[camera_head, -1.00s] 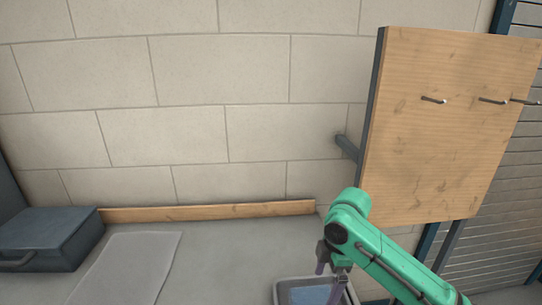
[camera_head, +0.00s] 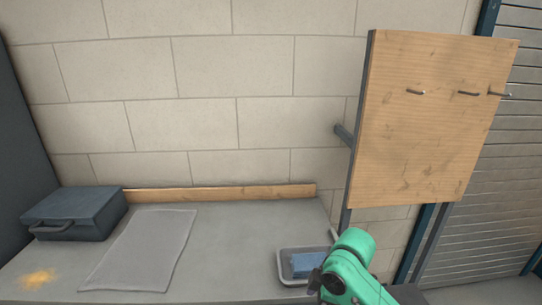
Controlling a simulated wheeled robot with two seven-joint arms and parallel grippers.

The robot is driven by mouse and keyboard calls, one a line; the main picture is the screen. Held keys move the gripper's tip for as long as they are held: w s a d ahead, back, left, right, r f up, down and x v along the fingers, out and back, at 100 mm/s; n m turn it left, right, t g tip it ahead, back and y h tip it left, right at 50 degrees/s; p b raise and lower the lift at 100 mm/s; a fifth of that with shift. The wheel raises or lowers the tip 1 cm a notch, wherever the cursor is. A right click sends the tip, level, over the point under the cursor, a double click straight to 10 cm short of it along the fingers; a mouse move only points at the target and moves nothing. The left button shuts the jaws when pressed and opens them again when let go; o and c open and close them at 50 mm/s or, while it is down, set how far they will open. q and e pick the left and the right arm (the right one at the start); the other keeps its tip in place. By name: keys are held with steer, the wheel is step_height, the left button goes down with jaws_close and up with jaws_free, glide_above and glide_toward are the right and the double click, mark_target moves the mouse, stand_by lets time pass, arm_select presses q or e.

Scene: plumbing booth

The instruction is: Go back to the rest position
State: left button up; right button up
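My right arm, green, comes in at the bottom right. A dark part of it shows beside a small grey tray, but its gripper fingers cannot be made out and are hidden or below the picture. My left arm and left gripper are not in view. The grey tray (camera_head: 285,276) stands at the right end of the grey worktop (camera_head: 235,240). A blue block (camera_head: 308,264) lies in the tray, partly covered by my arm.
A dark toolbox (camera_head: 75,213) stands on the worktop's left, beside a clear flat mat (camera_head: 140,250). An orange-yellow stain (camera_head: 38,278) lies front left. A wooden board (camera_head: 430,120) with metal hooks (camera_head: 468,94) stands at right. The worktop's middle is clear.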

steer(key=s+d+f+m+t+h, duration=0.1)
steer(key=s+d+f+m, duration=0.3)
steer(key=s+d+m, duration=0.3)
steer(key=s+d+f+m+t+h, duration=0.2)
steer(key=s+d+f+m, duration=0.2)
steer(key=s+d+m, duration=0.3)
steer(key=s+f+g, duration=0.2)
steer(key=s+f, duration=0.1)
steer(key=f, duration=2.1)
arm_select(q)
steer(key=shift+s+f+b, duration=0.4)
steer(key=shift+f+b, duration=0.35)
arm_select(e)
steer(key=s+d+f+g, duration=0.1)
steer(key=s+d+f, duration=0.1)
steer(key=s+f, duration=1.2)
steer(key=s, duration=0.2)
steer(key=shift+s+d+f+n, duration=0.15)
steer(key=shift+s+f+n, duration=0.15)
steer(key=shift+s+f, duration=0.1)
